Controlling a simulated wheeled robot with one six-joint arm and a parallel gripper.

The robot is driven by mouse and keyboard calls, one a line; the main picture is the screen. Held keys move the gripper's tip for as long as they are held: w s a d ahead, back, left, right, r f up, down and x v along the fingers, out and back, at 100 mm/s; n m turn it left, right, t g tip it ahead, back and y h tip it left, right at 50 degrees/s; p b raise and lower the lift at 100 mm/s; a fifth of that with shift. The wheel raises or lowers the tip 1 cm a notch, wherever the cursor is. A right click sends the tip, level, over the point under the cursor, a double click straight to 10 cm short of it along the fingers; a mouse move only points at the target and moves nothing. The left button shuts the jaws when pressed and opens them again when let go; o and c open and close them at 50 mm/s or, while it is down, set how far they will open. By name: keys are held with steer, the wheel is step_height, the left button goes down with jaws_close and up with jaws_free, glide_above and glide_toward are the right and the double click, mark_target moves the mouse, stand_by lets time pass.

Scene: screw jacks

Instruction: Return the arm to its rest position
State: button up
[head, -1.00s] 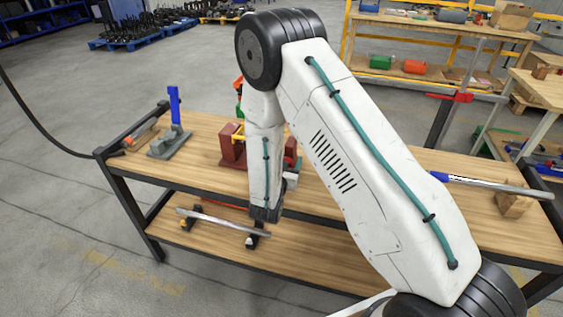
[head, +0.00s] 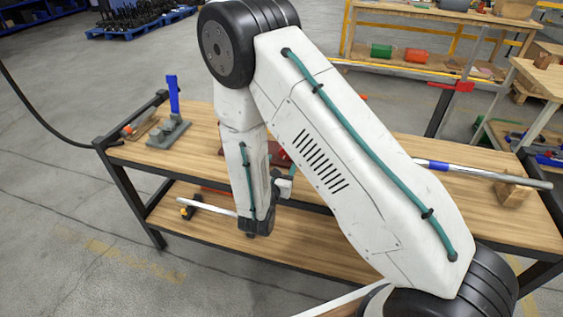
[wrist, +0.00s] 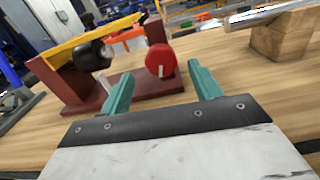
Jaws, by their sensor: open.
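My gripper (wrist: 160,95) shows in the wrist view with two teal fingers spread apart and nothing between them. It is open, above the near part of the wooden tabletop (wrist: 225,65). Beyond the fingers stands a dark red stand (wrist: 155,33) with a red round knob (wrist: 161,60), a black cylinder (wrist: 92,55) and a yellow bar (wrist: 90,42). The fingers are in front of the stand; whether they touch it cannot be told.
A blue-handled grey device (head: 172,115) stands at the bench's left end. A metal bar (head: 490,174) rests on a wooden block (head: 512,190) at the right. A lower shelf (head: 290,255) holds another bar. A shelf rack (head: 430,60) stands behind.

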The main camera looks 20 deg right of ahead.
steer(key=shift+s+d+f+m+g+h, duration=0.2)
steer(key=shift+s+d+m+g+h, duration=0.2)
steer(key=shift+s+d+g, duration=0.2)
steer(key=shift+s+d+f+m+g+h, duration=0.2)
steer(key=shift+s+d+m+g+h, duration=0.1)
steer(key=shift+s+d+g+h, duration=0.3)
steer(key=s+d+r+m+g+h, duration=0.1)
steer(key=s, duration=0.1)
steer(key=s+d+r+m+g+h, duration=0.1)
steer(key=d+m+g, duration=0.1)
steer(key=shift+s+d+r, duration=0.15)
steer(key=shift+s+d, duration=0.05)
steer(key=shift+s, duration=0.15)
steer(key=s+d+r+m+g+y, duration=0.2)
steer(key=s+r+m+g, duration=0.5)
steer(key=s+m, duration=0.1)
steer(key=s+d+r+m+g+y, duration=0.2)
steer(key=s+r+m+g, duration=0.45)
steer(key=s, duration=0.25)
steer(key=s+a+r+m+t+y, duration=0.2)
steer(key=s+r+m+y, duration=0.2)
steer(key=s+r+y, duration=0.1)
steer(key=s+a+r+m+t+y, duration=0.3)
steer(key=s+r+m+y, duration=0.2)
steer(key=r, duration=0.2)
steer(key=shift+s+r+t+y, duration=0.15)
steer(key=shift+r+t+y, duration=0.15)
steer(key=shift+r+t, duration=0.1)
steer(key=shift+a, duration=0.1)
